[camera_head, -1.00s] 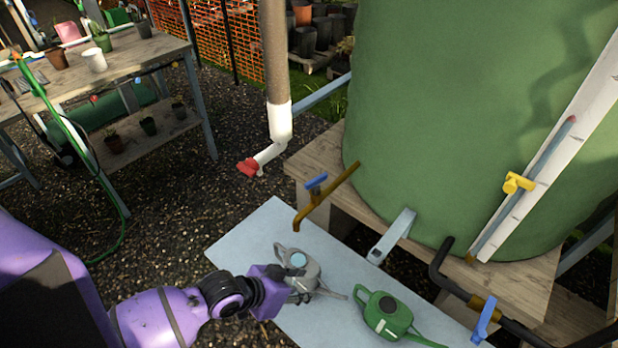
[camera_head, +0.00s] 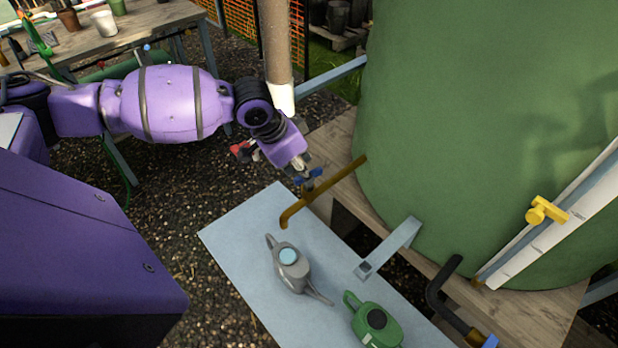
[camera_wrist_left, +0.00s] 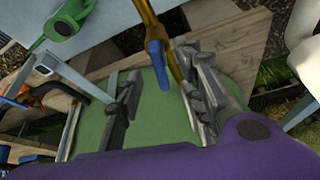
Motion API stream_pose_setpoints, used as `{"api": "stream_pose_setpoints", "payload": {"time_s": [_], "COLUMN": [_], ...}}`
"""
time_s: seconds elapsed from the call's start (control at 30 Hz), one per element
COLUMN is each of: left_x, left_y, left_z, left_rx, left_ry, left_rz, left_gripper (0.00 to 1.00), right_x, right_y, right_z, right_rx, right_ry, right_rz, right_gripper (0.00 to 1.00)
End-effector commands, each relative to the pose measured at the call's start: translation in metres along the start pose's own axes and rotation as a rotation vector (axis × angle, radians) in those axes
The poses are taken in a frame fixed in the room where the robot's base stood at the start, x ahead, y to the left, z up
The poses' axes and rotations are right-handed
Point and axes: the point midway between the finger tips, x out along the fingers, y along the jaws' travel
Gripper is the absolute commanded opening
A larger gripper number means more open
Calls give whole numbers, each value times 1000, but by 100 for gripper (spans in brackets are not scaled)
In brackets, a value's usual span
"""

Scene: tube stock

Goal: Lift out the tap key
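The blue tap key (camera_head: 309,180) sits on the brass tap pipe (camera_head: 328,189), which juts from the green tank's stand. My left gripper (camera_head: 306,171) is at the key, with its fingertips close to it and partly covering it. In the left wrist view, the blue key (camera_wrist_left: 157,62) and brass pipe (camera_wrist_left: 141,14) show between the spread fingers of the left gripper (camera_wrist_left: 162,95), nearer the right finger. The gripper is open and holds nothing. I cannot tell whether a finger touches the key. My right gripper is not in view.
A grey watering can (camera_head: 290,268) and a green watering can (camera_head: 375,322) stand on the pale slab (camera_head: 240,240) below the tap. The green tank (camera_head: 470,120) fills the right.

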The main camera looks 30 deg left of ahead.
Motion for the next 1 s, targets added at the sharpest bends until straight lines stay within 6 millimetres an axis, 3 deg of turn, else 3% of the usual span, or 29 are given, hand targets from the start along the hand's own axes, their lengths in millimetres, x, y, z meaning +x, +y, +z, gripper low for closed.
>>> {"api": "stream_pose_setpoints", "payload": {"time_s": [0.3,0.53,0.8,1.0], "left_x": [44,47,46,46], "left_y": [4,3,4,4], "left_z": [1,0,0,0], "left_rx": [0,2,2,2], "left_ry": [2,4,4,4], "left_rz": [1,-2,-1,-1], "left_gripper": [35,35,2,0], "right_x": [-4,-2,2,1], "right_y": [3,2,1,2], "right_z": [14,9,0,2], "right_rx": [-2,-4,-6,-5], "right_ry": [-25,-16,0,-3], "right_rz": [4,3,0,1], "right_gripper": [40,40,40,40]}}
